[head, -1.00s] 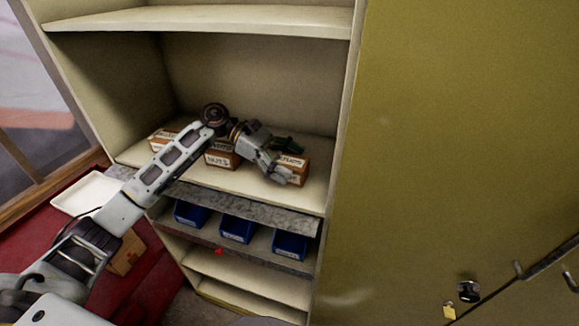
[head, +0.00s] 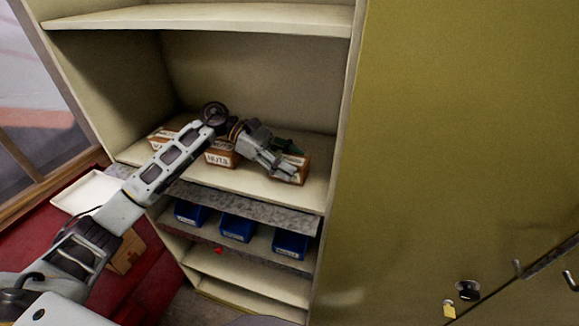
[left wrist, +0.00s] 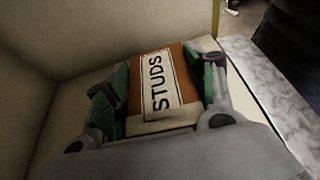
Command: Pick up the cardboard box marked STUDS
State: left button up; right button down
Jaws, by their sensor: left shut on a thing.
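The cardboard box marked STUDS (left wrist: 157,88) sits between the green-padded fingers of my left gripper (left wrist: 160,92) in the left wrist view, its label facing the camera. In the head view the STUDS box (head: 297,162) is at the right end of the middle shelf, partly hidden by my left gripper (head: 283,160). The gripper is shut on the box, with one finger on each side. The box appears to rest on the shelf. My right gripper is in no view.
A box marked NUTS (head: 218,159) stands left of the gripper, and another box (head: 162,138) is farther left. Blue bins (head: 237,229) sit on the shelf below. The cabinet side panel (head: 337,130) is close on the right. A white tray (head: 88,192) lies at the left.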

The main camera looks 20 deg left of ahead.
aim_at(288, 160)
pick_arm(q)
jog(key=shift+a+r, duration=0.1)
jog(key=shift+r, duration=0.1)
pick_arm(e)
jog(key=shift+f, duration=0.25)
